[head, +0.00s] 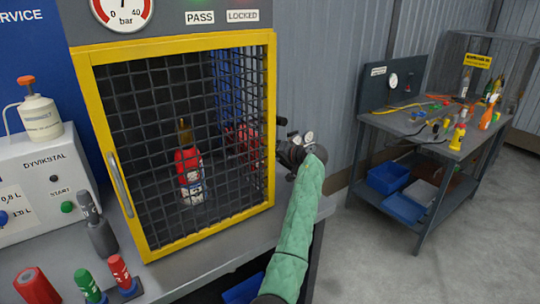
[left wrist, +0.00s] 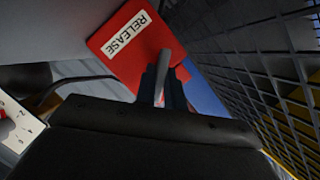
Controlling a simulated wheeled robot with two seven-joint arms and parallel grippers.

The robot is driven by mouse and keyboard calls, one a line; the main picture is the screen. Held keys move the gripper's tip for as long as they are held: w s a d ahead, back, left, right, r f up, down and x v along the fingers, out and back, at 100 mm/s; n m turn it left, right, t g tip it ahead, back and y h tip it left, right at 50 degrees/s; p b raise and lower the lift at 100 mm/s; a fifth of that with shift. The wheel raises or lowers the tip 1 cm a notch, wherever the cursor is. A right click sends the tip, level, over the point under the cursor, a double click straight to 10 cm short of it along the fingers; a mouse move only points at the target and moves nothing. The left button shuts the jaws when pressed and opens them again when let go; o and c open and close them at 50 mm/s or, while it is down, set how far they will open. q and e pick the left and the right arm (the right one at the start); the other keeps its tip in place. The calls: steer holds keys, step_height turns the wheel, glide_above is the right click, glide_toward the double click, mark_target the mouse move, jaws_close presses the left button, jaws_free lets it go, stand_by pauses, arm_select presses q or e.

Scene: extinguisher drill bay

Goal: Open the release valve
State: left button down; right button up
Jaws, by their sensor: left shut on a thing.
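In the left wrist view, a red plate (left wrist: 108,52) carries a white label reading RELEASE. A grey lever (left wrist: 164,60) stands in front of this plate, and the dark fingers of my left gripper (left wrist: 164,82) are shut on it. The valve body behind the lever is mostly hidden. In the head view, my green-sleeved arm reaches up to the right side of the yellow-framed mesh cage (head: 90,130). My wrist is beside small round gauges (head: 308,137) there, and the fingertips are hidden. My right gripper is in neither view.
A red extinguisher (head: 187,165) stands inside the cage, whose door looks closed. The mesh is close on the right in the left wrist view. A white test unit (head: 40,175) and colored cylinders are at left. A cluttered workbench (head: 430,130) stands right, with clear floor before it.

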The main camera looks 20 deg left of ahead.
arm_select(q)
steer(key=shift+f, duration=0.25)
steer(key=c, duration=1.5)
jaws_free()
steer(key=shift+d, duration=0.1)
steer(key=shift+r, duration=0.15)
